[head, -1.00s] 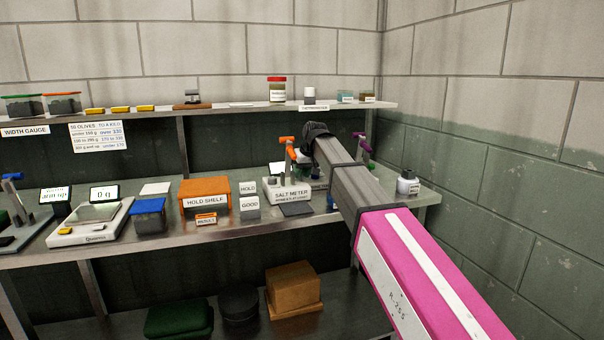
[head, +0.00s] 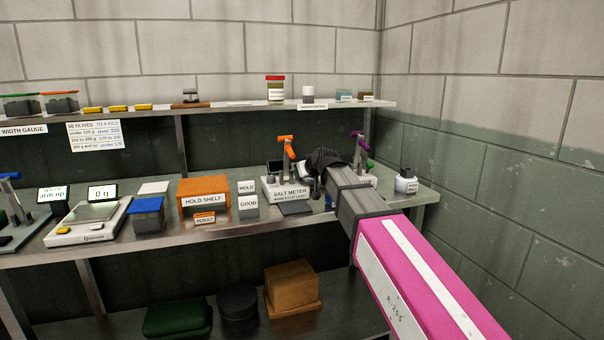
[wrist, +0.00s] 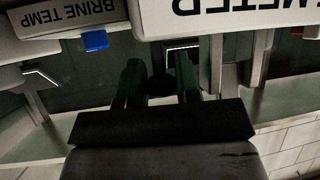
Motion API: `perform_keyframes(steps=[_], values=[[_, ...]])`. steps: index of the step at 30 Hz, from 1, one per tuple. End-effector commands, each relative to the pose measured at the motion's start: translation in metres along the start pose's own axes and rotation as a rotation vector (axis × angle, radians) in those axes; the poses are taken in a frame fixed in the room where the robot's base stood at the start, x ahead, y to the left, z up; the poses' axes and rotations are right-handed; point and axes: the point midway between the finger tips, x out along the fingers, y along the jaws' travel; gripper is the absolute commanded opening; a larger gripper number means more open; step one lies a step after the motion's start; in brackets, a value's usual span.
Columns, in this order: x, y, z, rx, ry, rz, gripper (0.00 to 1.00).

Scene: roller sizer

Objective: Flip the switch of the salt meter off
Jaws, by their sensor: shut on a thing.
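The salt meter (head: 290,193) is a white box with a black-lettered label and an orange-handled stand at its back, on the middle shelf. Its lettering shows upside down in the wrist view (wrist: 240,12). My gripper (head: 316,172) is at the meter's right end, partly hidden by its own wrist. In the wrist view my two dark green fingers (wrist: 157,80) stand apart below the meter's label, with a small dark thing (wrist: 160,86) between them. I cannot make out clearly whether this is the meter's switch. No switch position is readable.
The brine temp box (wrist: 75,12), with a blue part (wrist: 95,40), is beside the salt meter. A purple-handled stand (head: 358,145) and a white bottle (head: 406,183) are to the right. The hold shelf box (head: 204,195) and HOLD and GOOD blocks (head: 248,203) are to the left.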

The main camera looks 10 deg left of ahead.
Motion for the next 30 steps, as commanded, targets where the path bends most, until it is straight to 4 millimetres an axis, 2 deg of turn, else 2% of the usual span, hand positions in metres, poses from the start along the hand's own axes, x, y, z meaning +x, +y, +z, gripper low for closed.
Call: perform_keyframes(steps=[9, 21, 22, 23, 24, 30], values=[[-0.0022, -0.0006, 0.0025, -0.011, 0.076, 0.009, 0.07], [-0.002, -0.0005, 0.0021, -0.012, 0.081, 0.01, 0.07], [-0.002, -0.0005, 0.0021, -0.012, 0.081, 0.01, 0.37], [-0.002, -0.0005, 0.0021, -0.012, 0.081, 0.01, 0.47], [-0.0019, -0.0006, 0.0022, -0.012, 0.081, 0.01, 0.5], [-0.0018, -0.0006, 0.0023, -0.012, 0.08, 0.01, 0.5]])
